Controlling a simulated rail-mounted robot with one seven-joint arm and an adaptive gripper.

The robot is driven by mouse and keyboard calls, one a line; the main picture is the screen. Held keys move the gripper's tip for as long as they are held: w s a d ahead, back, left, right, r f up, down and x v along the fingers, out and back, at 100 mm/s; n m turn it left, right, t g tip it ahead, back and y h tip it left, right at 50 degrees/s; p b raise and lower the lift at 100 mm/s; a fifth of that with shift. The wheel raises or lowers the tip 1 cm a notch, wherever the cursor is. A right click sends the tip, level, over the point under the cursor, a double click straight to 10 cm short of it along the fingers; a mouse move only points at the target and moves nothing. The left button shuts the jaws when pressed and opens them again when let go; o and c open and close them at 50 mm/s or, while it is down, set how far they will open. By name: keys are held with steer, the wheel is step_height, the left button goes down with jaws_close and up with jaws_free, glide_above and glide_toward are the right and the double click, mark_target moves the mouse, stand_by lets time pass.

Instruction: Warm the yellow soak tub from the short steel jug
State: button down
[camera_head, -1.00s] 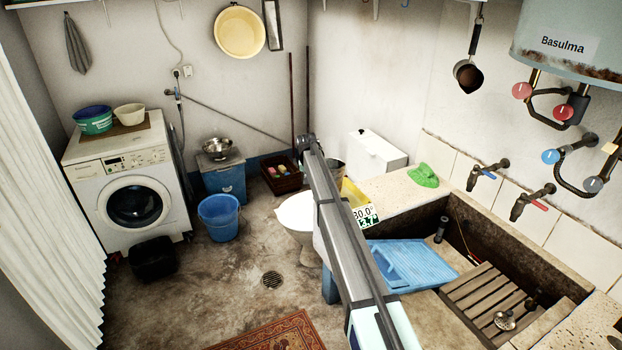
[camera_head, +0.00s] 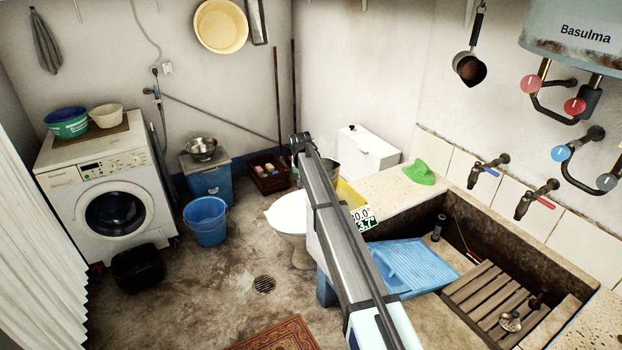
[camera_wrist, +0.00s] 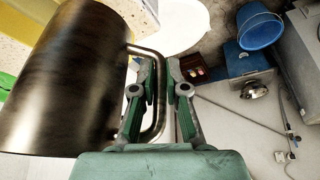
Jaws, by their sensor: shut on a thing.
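My gripper (camera_wrist: 162,78) is shut on the bar handle of a brushed steel jug (camera_wrist: 68,85) in the wrist view. The jug's body fills the left of that view; its mouth and contents are hidden. In the head view a small metal part of the jug (camera_head: 332,169) shows behind my arm, which hides most of it. A yellow tub (camera_head: 350,194) is partly hidden behind my arm at the near end of the stone ledge. A white readout card with digits (camera_head: 364,219) is in front of it. Whether the jug is tilted I cannot tell.
A stone trough (camera_head: 445,211) with a blue washboard (camera_head: 418,264) and wooden slats lies at right, under taps. A green scrubber (camera_head: 419,172) lies on the ledge. A toilet (camera_head: 288,215) stands just left of my arm; a blue bucket (camera_head: 206,221) stands on the floor.

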steer(key=shift+s+a+r+m+y, duration=0.1)
steer(key=shift+a+r+m+y, duration=0.05)
steer(key=shift+r+y, duration=0.65)
steer(key=shift+a+r+m+y, duration=0.15)
steer(key=shift+r+y, duration=0.45)
steer(key=shift+r, duration=0.25)
steer(key=shift+r+y, duration=0.15)
steer(key=shift+y, duration=0.15)
steer(key=shift+d+r+y+b, duration=0.2)
steer(key=shift+r+y+b, duration=0.2)
steer(key=shift+r+y, duration=0.35)
steer(key=shift+d+r+m+y+b, duration=0.25)
steer(key=shift+r+y+b, duration=0.15)
steer(key=shift+y, duration=0.2)
steer(key=shift+d+r+m+y+b, duration=0.2)
steer(key=shift+r+m+y+b, duration=0.05)
steer(key=shift+y+b, duration=0.3)
stand_by(1.1)
steer(key=shift+d+r+y+b, duration=0.3)
steer(key=shift+d+y+b, duration=0.5)
steer(key=shift+y+b, duration=0.35)
stand_by(1.9)
